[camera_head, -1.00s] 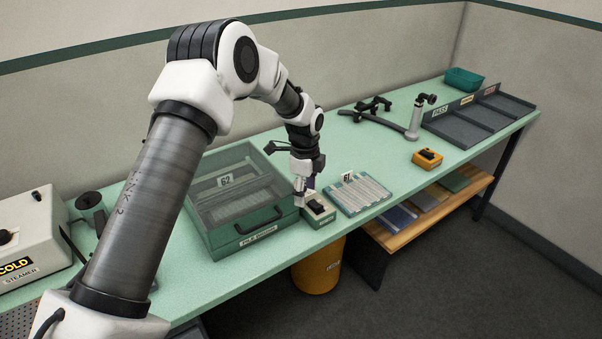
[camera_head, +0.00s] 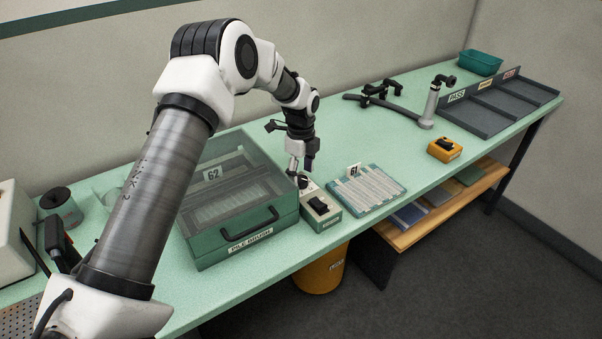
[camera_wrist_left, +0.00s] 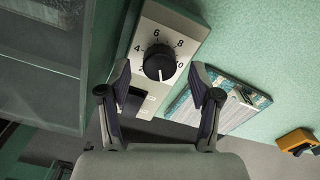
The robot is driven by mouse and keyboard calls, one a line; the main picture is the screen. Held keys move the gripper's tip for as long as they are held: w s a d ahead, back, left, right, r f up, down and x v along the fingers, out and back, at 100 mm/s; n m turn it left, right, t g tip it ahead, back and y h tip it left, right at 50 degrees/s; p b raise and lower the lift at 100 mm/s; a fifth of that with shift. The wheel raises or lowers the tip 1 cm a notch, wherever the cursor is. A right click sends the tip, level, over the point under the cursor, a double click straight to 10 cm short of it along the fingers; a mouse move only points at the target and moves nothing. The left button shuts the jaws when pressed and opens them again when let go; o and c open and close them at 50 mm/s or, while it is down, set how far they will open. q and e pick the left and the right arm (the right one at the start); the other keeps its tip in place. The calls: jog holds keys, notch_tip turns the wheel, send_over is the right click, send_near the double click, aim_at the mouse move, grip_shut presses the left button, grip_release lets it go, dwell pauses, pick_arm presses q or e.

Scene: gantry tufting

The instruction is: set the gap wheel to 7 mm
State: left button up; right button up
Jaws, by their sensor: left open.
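The gap wheel is a round black knob (camera_wrist_left: 160,62) on a pale box (camera_head: 319,207) with green sides. Numbers 4, 6, 8 and what looks like 10 show around it in the left wrist view. A short white mark shows on the knob's lower side, but I cannot read an exact setting from it. My left gripper (camera_head: 302,170) is at the box's far end, above the knob. In the left wrist view its two fingers (camera_wrist_left: 161,82) are apart, on either side below the knob, with nothing between them. My right gripper is not in view.
A green lidded case (camera_head: 245,240) stands close to the box's left. A framed sample board (camera_head: 400,188) lies to its right. An orange box (camera_head: 445,150), a stand (camera_head: 430,107) and grey trays (camera_head: 490,118) are farther right. Bare table lies behind the sample board.

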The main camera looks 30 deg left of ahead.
pick_arm(q)
jog(key=shift+f, duration=0.8)
jog(key=c, duration=1.1)
jog(key=shift+c, duration=0.2)
jog(key=shift+n, duration=0.3)
